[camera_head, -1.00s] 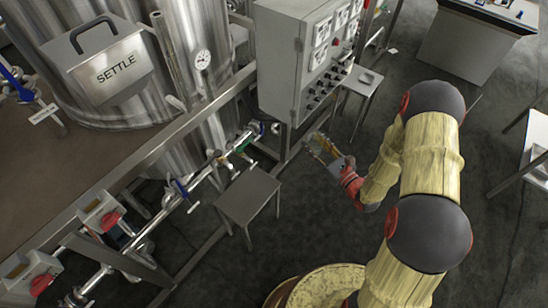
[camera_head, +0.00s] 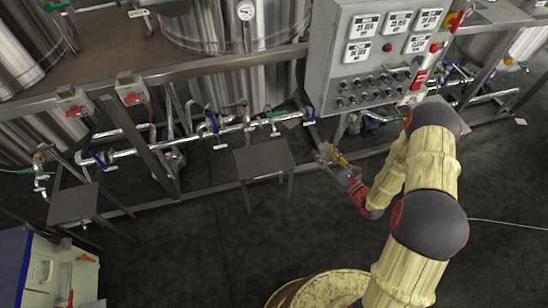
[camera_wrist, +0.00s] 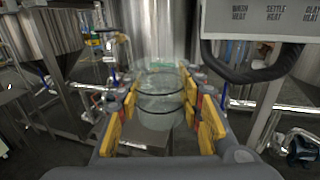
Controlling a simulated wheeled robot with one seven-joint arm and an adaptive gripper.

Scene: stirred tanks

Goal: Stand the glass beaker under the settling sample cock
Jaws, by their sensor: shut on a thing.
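My gripper (camera_wrist: 162,118) is shut on a clear glass beaker (camera_wrist: 160,98), which sits upright between its yellow finger pads in the wrist view. In the head view my gripper (camera_head: 332,157) is in front of the pipework, below the control panel and right of a small grey stand (camera_head: 263,158). A pipe with valves runs above and behind that stand, with a small green-handled cock (camera_head: 274,116) on it. In the wrist view a green part shows through the glass, and the stand (camera_wrist: 150,137) shows below the beaker. No cock label is readable.
The control panel (camera_head: 378,60) stands close above and behind my gripper. A second stand (camera_head: 73,203) is at the left by another cock. A blue-and-cream cabinet (camera_head: 55,270) is at the lower left, a drum (camera_head: 325,287) at the bottom. Dark floor is clear between them.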

